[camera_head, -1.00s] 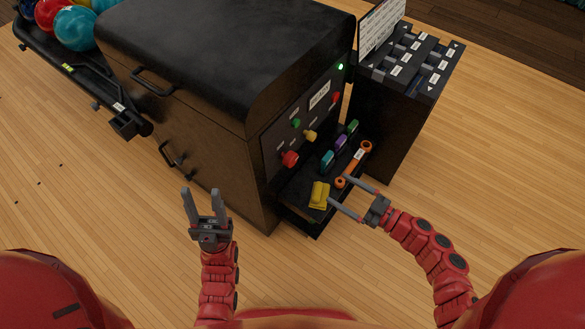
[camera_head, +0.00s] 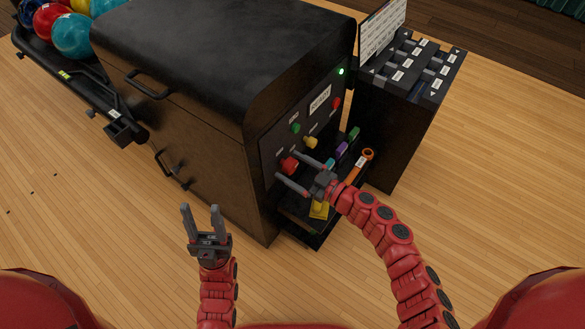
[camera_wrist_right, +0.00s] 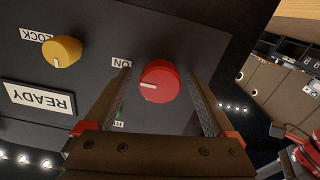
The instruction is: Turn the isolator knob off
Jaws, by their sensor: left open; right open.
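The red isolator knob (camera_head: 289,164) is on the dark control panel of the machine (camera_head: 180,120). My right gripper (camera_head: 286,166) is open at the panel, with one finger on each side of the red knob. Gaps show between the knob and both fingers in the wrist view. Whether the tips reach past its face is hard to tell. My left gripper (camera_head: 200,208) is open and empty, in front of the machine.
A yellow knob (camera_head: 310,143) sits near the red one, with a green button (camera_head: 295,128) above. Below the panel, a shelf holds a yellow object (camera_head: 319,210) and an orange tool (camera_head: 358,167), partly behind my right arm. A dark cabinet (camera_head: 395,140) stands to the right.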

